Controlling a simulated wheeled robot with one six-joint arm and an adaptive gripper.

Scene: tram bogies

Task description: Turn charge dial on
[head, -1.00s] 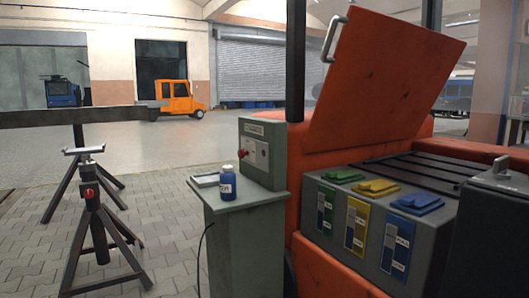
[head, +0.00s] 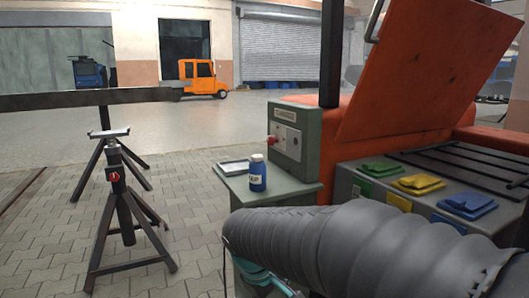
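The grey-green charger box (head: 294,133) stands on a small cabinet beside the orange vehicle. Its front has a label strip and a pale panel (head: 288,140) with a small dark round part, likely the dial; its setting is too small to read. A red knob (head: 272,141) sticks out at the box's left edge. My arm, in a ribbed dark grey sleeve, reaches in from the lower right, below and in front of the box. A teal part of it shows at the bottom edge. I cannot make out my gripper's fingers.
A blue bottle (head: 257,173) and a pale tray (head: 234,167) sit on the cabinet top (head: 278,184) in front of the box. A stand (head: 122,200) is at left.

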